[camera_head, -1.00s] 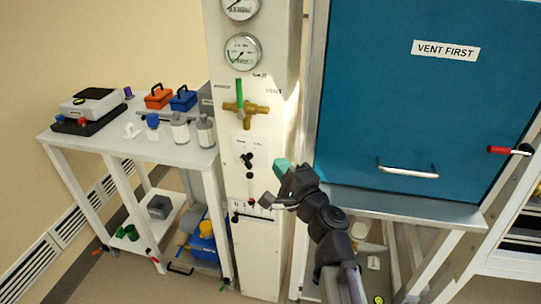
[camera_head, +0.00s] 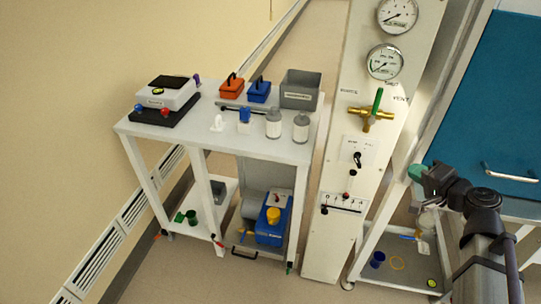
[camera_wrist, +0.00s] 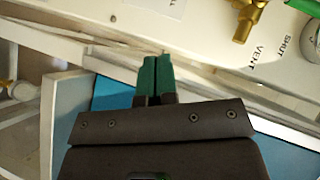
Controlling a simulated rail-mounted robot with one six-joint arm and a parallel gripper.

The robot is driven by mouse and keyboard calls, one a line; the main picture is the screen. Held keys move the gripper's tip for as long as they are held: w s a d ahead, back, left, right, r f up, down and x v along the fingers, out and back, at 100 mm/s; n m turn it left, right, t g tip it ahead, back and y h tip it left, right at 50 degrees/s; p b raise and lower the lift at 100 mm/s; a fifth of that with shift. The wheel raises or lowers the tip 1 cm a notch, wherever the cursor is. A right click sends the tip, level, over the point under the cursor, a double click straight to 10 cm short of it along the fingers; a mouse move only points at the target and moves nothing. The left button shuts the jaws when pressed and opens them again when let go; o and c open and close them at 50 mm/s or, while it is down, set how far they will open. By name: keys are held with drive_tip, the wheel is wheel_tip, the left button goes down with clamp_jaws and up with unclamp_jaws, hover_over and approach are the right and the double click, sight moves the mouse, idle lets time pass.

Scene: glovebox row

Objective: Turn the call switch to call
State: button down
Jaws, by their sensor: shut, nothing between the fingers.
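The call switch appears to be the black knob (camera_head: 357,159) on a white plate on the tall white panel (camera_head: 330,235); its label is too small to read in the head view, so its setting cannot be told. In the wrist view only a plate corner with letters ending in "LL" (camera_wrist: 176,5) shows at the top edge; the knob is out of that view. My gripper (camera_head: 414,172) is right of the panel, apart from the knob in the picture. Its green fingers (camera_wrist: 155,78) are shut together and empty.
A brass valve with a green handle (camera_head: 377,102) and gauges (camera_head: 385,62) are above the knob. A lever row (camera_head: 342,203) is below it. A white cart (camera_head: 200,140) with bottles and boxes stands left. The blue cabinet front (camera_head: 500,110) is at right.

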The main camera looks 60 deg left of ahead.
drive_tip(key=s+a+f+n, duration=0.1)
drive_tip(key=s, duration=0.1)
drive_tip(key=b, duration=0.4)
approach(358, 162)
drive_tip(key=w+a+f, duration=0.2)
drive_tip(key=w+a, duration=0.2)
drive_tip(key=w, duration=0.2)
drive_tip(key=shift+g+h, duration=0.3)
drive_tip(key=shift+g, duration=0.1)
drive_tip(key=s, duration=0.1)
drive_tip(key=s+a+f+b, duration=0.1)
drive_tip(key=s+a, duration=0.1)
drive_tip(key=shift+a+f+b, duration=0.1)
drive_tip(key=shift+f+b, duration=0.2)
